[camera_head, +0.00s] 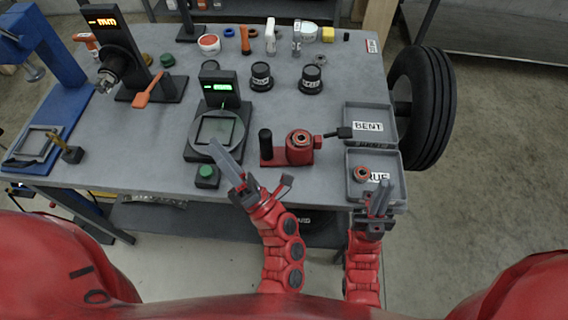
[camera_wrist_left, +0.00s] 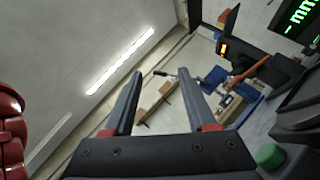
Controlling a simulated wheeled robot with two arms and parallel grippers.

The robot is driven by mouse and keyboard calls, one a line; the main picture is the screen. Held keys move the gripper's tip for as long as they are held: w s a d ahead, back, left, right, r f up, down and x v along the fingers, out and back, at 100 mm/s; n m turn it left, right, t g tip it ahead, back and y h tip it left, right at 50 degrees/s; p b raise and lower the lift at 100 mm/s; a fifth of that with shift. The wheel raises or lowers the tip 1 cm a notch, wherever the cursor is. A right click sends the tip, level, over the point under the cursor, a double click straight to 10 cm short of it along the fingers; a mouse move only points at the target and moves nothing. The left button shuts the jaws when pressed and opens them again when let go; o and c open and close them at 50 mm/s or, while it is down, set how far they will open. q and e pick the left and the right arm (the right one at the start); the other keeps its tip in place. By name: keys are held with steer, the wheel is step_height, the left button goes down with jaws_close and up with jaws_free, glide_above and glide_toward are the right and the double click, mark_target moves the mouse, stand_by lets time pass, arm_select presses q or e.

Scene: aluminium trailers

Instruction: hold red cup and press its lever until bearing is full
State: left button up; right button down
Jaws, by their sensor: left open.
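The red cup (camera_head: 299,153) stands on a red base on the grey table, with a ring-shaped bearing (camera_head: 301,137) in its top. A black-tipped lever (camera_head: 338,133) sticks out to its right; a black post (camera_head: 265,142) rises at its left. The bearing's fill cannot be told.
A BENT tray (camera_head: 385,109) and a front tray (camera_head: 397,187) with a red ring (camera_head: 362,174) stand at the right. A display gauge (camera_head: 219,88) with a green button (camera_head: 206,171) stands left of the cup. Black pots (camera_head: 261,77) stand behind. A tyre (camera_head: 424,107) is beside the table.

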mark_target(260, 131)
arm_select(q)
steer(key=w+d+f+n+h, duration=0.1)
steer(key=d+f+n+h, duration=0.1)
steer(key=d+f+h, duration=0.1)
steer(key=w+d+f+n+h, duration=0.1)
steer(key=d+f+n+h, duration=0.2)
steer(key=d+h, duration=0.1)
steer(key=w+d+f+n+g+h, duration=0.1)
steer(key=d+f+n+h, duration=0.2)
steer(key=d+h, duration=0.1)
steer(key=shift+w+d+f, duration=0.15)
steer(key=shift+d+f, duration=0.05)
steer(key=shift+d, duration=0.55)
steer(key=shift+w+f+n, duration=0.1)
steer(key=shift+w+n, duration=0.1)
steer(key=shift+n, duration=0.1)
steer(key=x, duration=1.1)
steer(key=shift+w+a, duration=0.1)
steer(key=shift+w, duration=0.1)
jaws_close()
stand_by(0.3)
